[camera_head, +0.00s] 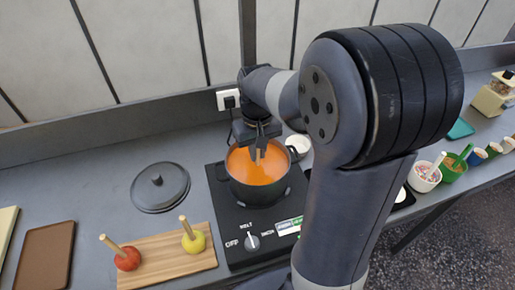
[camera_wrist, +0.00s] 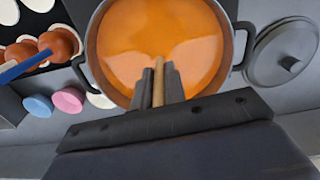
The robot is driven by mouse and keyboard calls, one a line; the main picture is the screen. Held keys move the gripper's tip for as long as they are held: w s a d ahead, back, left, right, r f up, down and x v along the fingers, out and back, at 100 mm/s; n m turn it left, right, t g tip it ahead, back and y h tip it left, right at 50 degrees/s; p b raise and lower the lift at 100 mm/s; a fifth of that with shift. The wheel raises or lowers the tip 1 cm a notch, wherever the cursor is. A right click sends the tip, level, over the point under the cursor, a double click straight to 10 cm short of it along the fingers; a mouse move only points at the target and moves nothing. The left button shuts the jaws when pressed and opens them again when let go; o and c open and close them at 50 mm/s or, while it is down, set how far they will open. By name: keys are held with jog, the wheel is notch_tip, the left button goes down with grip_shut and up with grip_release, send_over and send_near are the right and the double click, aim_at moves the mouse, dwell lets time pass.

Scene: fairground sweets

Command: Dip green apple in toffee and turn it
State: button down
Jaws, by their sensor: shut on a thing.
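My gripper (camera_head: 258,150) points down over the black pot (camera_head: 262,196) of orange toffee (camera_head: 256,170). In the wrist view my gripper (camera_wrist: 159,80) is shut on a wooden stick (camera_wrist: 158,85), seen between the two fingers. No green apple shows; whatever is on the stick's lower end is hidden by the fingers or the toffee. The pot stands on a black hot plate (camera_head: 226,214) with a dial (camera_head: 252,242). On a wooden board (camera_head: 165,272) are a red apple (camera_head: 127,259) and a yellow apple (camera_head: 194,241), each with a stick.
A dark lid (camera_head: 160,187) lies left of the pot. A brown tray (camera_head: 45,255) is at far left. In the wrist view, brown-coated balls (camera_wrist: 62,44) lie at upper left, near a pink cup (camera_wrist: 68,99) and a blue cup (camera_wrist: 38,107). A wall runs behind the counter.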

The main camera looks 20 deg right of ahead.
jog(key=m+p, duration=0.1)
jog(key=m, duration=0.6)
jog(key=n, duration=0.5)
jog(key=n+p, duration=0.1)
jog(key=n, duration=0.5)
dwell(0.4)
jog(key=shift+r, duration=0.1)
jog(key=shift+r+p, duration=2.4)
jog(key=shift+r, duration=1.75)
jog(key=shift+r, duration=3)
